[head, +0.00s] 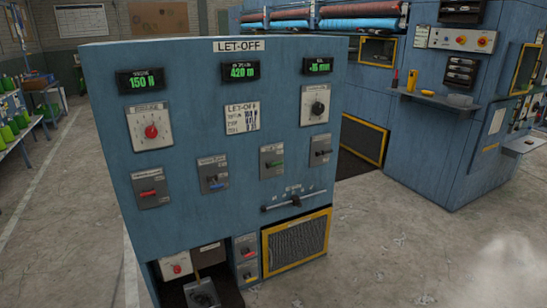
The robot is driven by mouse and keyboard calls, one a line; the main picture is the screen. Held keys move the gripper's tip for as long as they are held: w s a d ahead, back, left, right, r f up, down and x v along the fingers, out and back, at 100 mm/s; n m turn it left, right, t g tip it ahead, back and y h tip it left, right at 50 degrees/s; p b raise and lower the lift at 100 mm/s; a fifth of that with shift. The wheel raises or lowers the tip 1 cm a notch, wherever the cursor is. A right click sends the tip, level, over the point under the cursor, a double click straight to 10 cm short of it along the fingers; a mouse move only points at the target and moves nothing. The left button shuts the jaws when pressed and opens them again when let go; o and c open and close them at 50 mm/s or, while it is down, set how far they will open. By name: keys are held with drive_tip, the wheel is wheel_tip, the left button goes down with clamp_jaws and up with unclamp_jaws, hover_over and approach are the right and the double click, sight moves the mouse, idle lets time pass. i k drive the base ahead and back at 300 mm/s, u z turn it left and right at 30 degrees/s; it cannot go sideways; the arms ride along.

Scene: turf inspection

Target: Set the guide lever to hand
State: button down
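The blue LET-OFF cabinet (105,110) stands in the middle of the head view. Its front carries several small lever switches on grey plates: a red-handled one (148,193), a blue-handled one (214,184), a green-handled one (273,164) and a black-handled one (320,152). Their labels are too small to read, so I cannot tell which is the guide lever or its setting. My gripper is not in view.
Three green displays top the cabinet, with a red knob (151,131) and black knob (318,108) below. A yellow-framed mesh panel (296,243) and open recess are low down. A larger blue machine (440,150) stands behind right. Concrete floor (390,250) is clear at right.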

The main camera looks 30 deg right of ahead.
sight(272, 164)
drive_tip(key=z, duration=0.05)
drive_tip(key=i, duration=0.95)
